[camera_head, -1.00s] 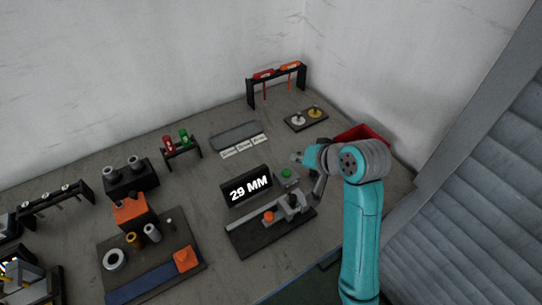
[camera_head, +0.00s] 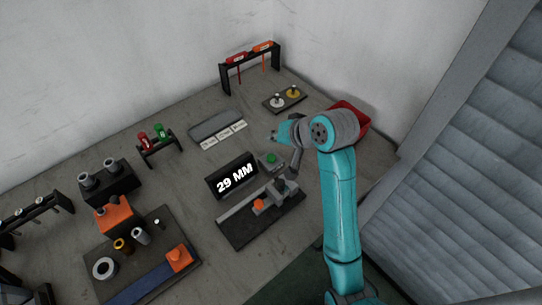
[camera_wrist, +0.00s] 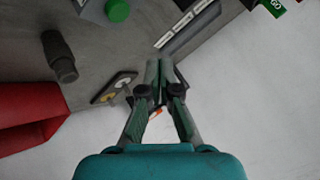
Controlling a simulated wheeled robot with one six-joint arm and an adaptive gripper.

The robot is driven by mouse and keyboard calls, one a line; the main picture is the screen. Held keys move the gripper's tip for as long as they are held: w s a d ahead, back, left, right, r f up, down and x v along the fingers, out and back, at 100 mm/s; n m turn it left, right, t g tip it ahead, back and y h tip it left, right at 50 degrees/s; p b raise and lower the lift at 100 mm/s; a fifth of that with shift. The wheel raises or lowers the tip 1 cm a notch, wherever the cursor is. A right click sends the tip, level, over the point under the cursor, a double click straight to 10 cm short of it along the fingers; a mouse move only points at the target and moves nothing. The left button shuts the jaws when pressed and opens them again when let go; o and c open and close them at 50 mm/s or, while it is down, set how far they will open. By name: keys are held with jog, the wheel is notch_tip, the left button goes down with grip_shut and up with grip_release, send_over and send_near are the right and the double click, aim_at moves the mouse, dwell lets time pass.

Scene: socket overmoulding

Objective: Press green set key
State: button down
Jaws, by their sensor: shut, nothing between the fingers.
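The green set key (camera_head: 270,158) is a round green button on a grey block, just right of the black display (camera_head: 233,177) reading "29 MM". It also shows at the top of the wrist view (camera_wrist: 118,10). My gripper (camera_head: 273,137) is just beyond the key in the head view, apart from it. In the wrist view my gripper (camera_wrist: 160,72) has its fingers together and nothing between them. The key lies up and left of the fingertips there. The gripper's height above the table is hard to tell.
A measuring fixture with an orange knob (camera_head: 259,204) stands in front of the key. A label strip (camera_head: 223,134), a plate with two small knobs (camera_head: 284,98) and a red bin (camera_head: 362,120) are nearby. A black rack (camera_head: 223,76) stands near the wall.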

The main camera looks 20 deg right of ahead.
aim_at(273, 158)
jog(key=shift+f, duration=2.75)
jog(key=shift+f, duration=0.4)
jog(key=shift+f, duration=0.45)
jog(key=shift+r, duration=0.9)
jog(key=shift+r, duration=2.5)
